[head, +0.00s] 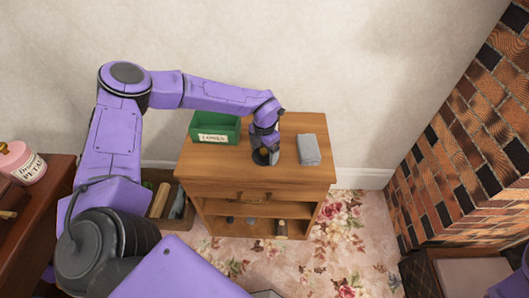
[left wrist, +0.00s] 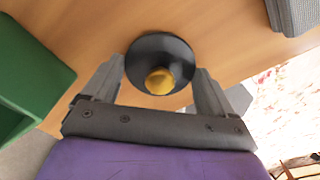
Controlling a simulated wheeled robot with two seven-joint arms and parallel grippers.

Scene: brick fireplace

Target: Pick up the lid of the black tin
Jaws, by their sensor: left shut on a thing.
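The black tin's round dark lid (left wrist: 160,53) with a gold knob (left wrist: 160,81) shows in the left wrist view, between the two fingers of my left gripper (left wrist: 159,68). The gripper is shut on the lid. In the head view my left gripper (head: 265,147) points down at the black tin (head: 262,158) on the wooden cabinet top. The tin's body is mostly hidden under the gripper and lid, and I cannot tell whether lid and tin are apart. My right gripper is not in view.
A green box (head: 215,128) stands left on the cabinet (head: 230,165), and a grey block (head: 308,149) lies to the right. Open shelves below hold small items. A dark side table with a pink jar (head: 20,164) is at far left. The brick fireplace (head: 475,140) is at right.

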